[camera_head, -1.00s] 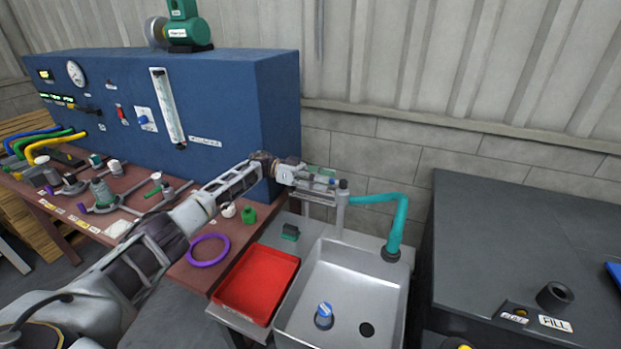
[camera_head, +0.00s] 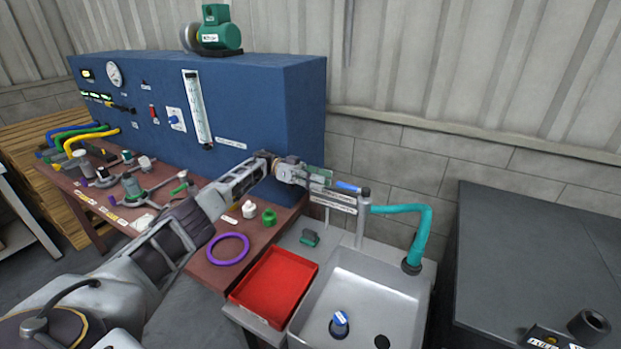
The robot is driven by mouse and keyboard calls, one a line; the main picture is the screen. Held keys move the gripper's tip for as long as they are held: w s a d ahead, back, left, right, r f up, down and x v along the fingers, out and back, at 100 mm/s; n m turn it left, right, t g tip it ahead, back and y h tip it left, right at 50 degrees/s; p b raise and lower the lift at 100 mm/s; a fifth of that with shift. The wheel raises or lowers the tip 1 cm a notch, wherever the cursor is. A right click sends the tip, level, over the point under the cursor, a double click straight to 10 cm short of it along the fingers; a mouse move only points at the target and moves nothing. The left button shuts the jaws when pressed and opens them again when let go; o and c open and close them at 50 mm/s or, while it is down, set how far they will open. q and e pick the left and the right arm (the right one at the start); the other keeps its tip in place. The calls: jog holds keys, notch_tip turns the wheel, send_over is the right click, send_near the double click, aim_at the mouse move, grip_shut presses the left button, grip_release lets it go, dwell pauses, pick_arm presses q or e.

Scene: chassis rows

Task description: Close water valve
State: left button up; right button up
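The water tap stands at the back of the sink, with an upright grey post (camera_head: 363,222), a blue lever (camera_head: 347,187) at its top left and a teal hose spout (camera_head: 424,232) bending down to the right. My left gripper (camera_head: 326,183) reaches in from the left at the height of the lever, its front end just left of it. A small gap or light contact between them cannot be told apart. The fingers are small and seen from the side, so their opening is unclear. A white label plate (camera_head: 333,202) is just below the gripper.
The metal sink (camera_head: 322,290) holds a blue-topped object (camera_head: 340,322). A red tray (camera_head: 272,285), purple ring (camera_head: 228,249) and green bottle (camera_head: 269,217) lie left of it. A blue panel (camera_head: 262,110) stands behind my arm. A dark cabinet (camera_head: 540,260) is at right.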

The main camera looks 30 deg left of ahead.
pick_arm(q)
jog(key=a, duration=0.3)
jog(key=shift+a, duration=0.15)
dwell(0.3)
jog(key=shift+s+f, duration=0.1)
dwell(0.7)
